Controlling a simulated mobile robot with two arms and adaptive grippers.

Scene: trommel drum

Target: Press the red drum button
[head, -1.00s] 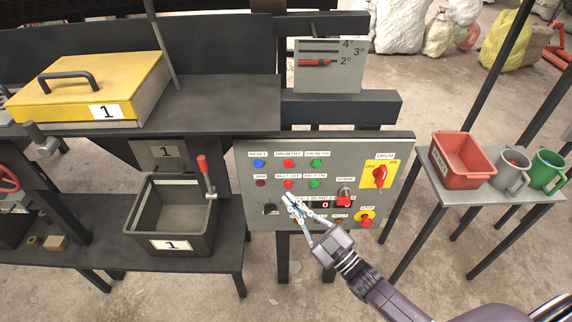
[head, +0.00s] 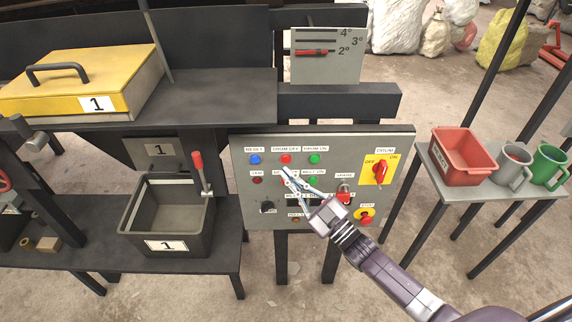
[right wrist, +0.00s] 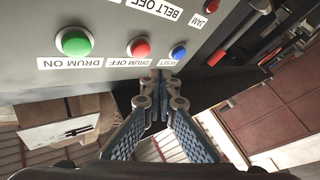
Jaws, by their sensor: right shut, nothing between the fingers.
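The red DRUM OFF button (head: 286,159) is in the top row of the grey control panel (head: 245,205), between the blue RESET button (head: 255,159) and the green DRUM ON button (head: 315,159). My right gripper (head: 285,173) is shut and empty, its tips just below the red button in the head view. In the right wrist view the panel appears upside down. There the red button (right wrist: 140,47) is above and left of the shut fingertips (right wrist: 160,76). I cannot tell whether the fingertips touch the panel. My left gripper is not in view.
A red BELT OFF button is partly hidden behind my fingers. A side table (head: 470,195) holds a red bin (head: 462,172) and mugs. A black bin (head: 130,222) stands left.

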